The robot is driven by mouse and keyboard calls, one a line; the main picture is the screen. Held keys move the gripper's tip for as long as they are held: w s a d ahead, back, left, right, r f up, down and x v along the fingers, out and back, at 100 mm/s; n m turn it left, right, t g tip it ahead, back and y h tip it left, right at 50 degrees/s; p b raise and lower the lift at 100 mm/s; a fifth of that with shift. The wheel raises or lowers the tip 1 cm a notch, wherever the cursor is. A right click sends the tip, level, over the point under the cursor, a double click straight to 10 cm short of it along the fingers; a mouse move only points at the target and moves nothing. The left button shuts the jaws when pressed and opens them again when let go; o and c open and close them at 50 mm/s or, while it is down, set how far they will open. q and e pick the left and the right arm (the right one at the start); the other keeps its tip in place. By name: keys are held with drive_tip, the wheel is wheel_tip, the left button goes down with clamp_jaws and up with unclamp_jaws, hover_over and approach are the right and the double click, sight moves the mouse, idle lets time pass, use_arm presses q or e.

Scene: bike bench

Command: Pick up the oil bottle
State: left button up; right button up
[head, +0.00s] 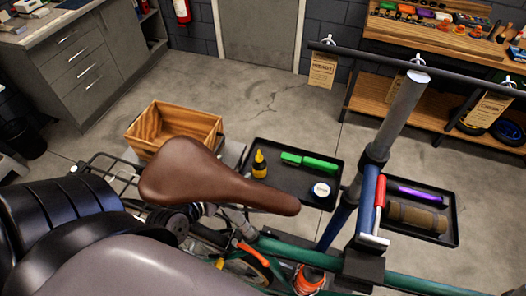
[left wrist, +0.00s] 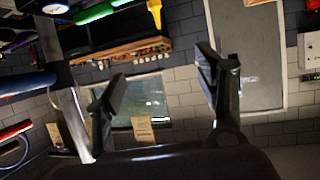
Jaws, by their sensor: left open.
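In the left wrist view, which looks inverted, a yellow bottle shape (left wrist: 155,12) shows at the top edge, partly cut off. My left gripper (left wrist: 162,88) has its two dark fingers spread wide, with nothing between them. The bottle lies outside the gap between the fingers. In the head view my left arm fills the lower left and its fingertips cannot be made out. My right gripper is not seen.
The bike's saddle (head: 200,180) and the grey stand post (head: 395,115) rise close to the tray. Green tools (head: 308,161) and a round tin (head: 321,190) share the tray. A wooden crate (head: 172,128) stands left of it. Another tray (head: 447,232) lies to the right.

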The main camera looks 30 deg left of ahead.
use_arm(q)
wheel_tip(320, 180, down, 4)
drive_tip(key=s+f+b, duration=0.1)
drive_tip(key=b, duration=0.7)
approach(256, 168)
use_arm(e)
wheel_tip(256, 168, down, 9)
use_arm(q)
drive_tip(key=p+x, duration=0.1)
drive_tip(key=x, duration=0.2)
drive_tip(key=p+x, duration=0.1)
drive_tip(key=x, duration=0.2)
drive_tip(key=shift+w+r+p, duration=0.15)
drive_tip(key=shift+r+p, duration=0.05)
drive_tip(key=shift+p, duration=0.15)
drive_tip(key=shift+w+a+f, duration=0.1)
drive_tip(key=shift+w+f, duration=0.15)
drive_tip(key=shift+w, duration=0.25)
drive_tip(key=shift+w+f+p, duration=0.2)
drive_tip(key=shift+w+p, duration=0.2)
drive_tip(key=shift+w, duration=0.1)
drive_tip(key=x, duration=0.4)
drive_tip(key=shift+a+f+p, duration=0.1)
drive_tip(key=shift+f+p, duration=0.15)
drive_tip(key=shift+p, duration=0.15)
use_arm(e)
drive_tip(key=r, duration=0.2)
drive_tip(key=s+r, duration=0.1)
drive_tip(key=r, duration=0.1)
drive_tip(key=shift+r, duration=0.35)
